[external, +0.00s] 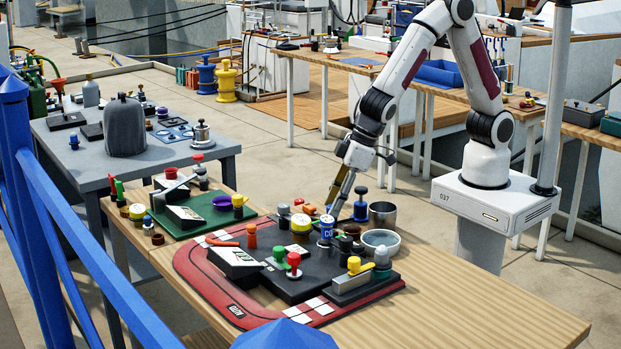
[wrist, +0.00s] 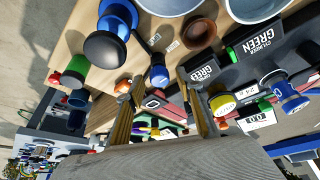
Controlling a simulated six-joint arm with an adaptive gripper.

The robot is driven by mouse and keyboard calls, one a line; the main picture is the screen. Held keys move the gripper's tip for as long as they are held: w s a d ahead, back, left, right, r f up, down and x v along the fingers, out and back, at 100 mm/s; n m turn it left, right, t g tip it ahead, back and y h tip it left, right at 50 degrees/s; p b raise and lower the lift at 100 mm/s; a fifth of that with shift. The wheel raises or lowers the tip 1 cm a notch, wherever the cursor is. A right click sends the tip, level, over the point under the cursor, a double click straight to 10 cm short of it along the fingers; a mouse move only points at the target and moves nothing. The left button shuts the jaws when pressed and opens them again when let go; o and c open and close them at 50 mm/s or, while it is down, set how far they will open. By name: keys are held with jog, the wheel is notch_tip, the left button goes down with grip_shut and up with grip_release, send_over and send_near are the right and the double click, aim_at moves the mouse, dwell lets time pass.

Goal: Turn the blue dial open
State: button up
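My gripper (external: 335,208) points down over the crowded mat on the wooden table, beside a blue-and-white cylinder (external: 326,229). In the wrist view, the two brass-coloured fingers of my gripper (wrist: 160,88) stand apart with nothing held between them. A blue cylinder with a white label (wrist: 290,97) is at the right of the wrist view. I cannot tell for certain which blue piece is the dial.
A tall blue plunger (external: 360,206), a metal cup (external: 382,214) and a pale bowl (external: 381,241) stand close right of my gripper. Red, yellow and green knobs crowd the red-edged mat (external: 205,283). The table's right front (external: 480,305) is clear.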

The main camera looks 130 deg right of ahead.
grip_shut()
jog(key=shift+s+d+n+y, duration=0.1)
jog(key=shift+n+y, duration=0.55)
jog(key=shift+n, duration=1.05)
jog(key=shift+d+n+y, duration=0.1)
jog(key=shift+n+y, duration=0.55)
jog(key=shift+n, duration=1.05)
jog(key=shift+n+y, duration=0.6)
jog(key=shift+n, duration=0.9)
jog(key=shift+d+n+g+y, duration=0.15)
jog(key=shift+n+y, duration=0.15)
jog(key=shift+n, duration=0.65)
jog(key=shift+n+g+y, duration=0.15)
jog(key=shift+n+y, duration=0.15)
jog(key=shift+n, duration=0.65)
